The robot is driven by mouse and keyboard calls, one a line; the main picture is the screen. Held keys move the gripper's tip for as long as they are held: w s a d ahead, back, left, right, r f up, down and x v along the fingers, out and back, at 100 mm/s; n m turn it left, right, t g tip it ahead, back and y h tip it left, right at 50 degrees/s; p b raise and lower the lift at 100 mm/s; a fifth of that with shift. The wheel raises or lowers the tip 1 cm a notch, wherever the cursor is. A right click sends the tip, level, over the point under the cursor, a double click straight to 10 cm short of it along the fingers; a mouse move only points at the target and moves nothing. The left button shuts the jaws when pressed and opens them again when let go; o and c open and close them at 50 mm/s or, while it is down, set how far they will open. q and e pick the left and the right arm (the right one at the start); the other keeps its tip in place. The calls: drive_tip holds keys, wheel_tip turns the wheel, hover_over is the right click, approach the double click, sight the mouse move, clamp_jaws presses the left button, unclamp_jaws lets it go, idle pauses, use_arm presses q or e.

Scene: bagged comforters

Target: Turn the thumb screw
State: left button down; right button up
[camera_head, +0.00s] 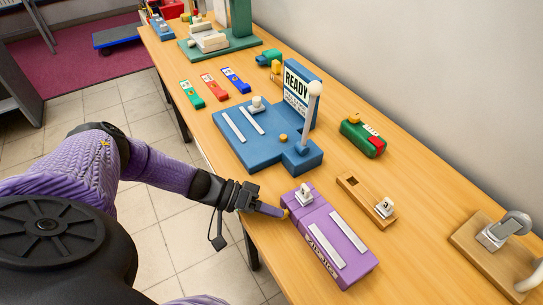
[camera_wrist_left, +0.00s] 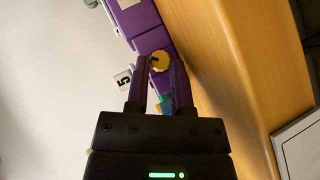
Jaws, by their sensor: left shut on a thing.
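The yellow thumb screw (camera_head: 286,213) sticks out from the near-left end of a purple box (camera_head: 334,237) on the table. In the left wrist view, the round yellow thumb screw (camera_wrist_left: 159,61) with a dark mark on its face shows at the end of the purple box (camera_wrist_left: 137,24). My left gripper (camera_head: 283,212) is at that end of the box. Its two fingers (camera_wrist_left: 159,72) are shut on the thumb screw, one on each side. The fingertips partly hide the screw in the head view. My right gripper is not in view.
A blue fixture (camera_head: 262,143) with a READY sign (camera_head: 297,84) and a white-topped post stands behind the purple box. A wooden block (camera_head: 366,200) lies to its right. A green-and-red box (camera_head: 362,136) is farther back. The table's front edge runs below my left gripper.

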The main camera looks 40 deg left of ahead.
use_arm(q)
drive_tip(key=shift+w, duration=0.15)
idle(0.4)
drive_tip(key=c, duration=0.8)
unclamp_jaws()
drive_tip(key=shift+o, duration=0.2)
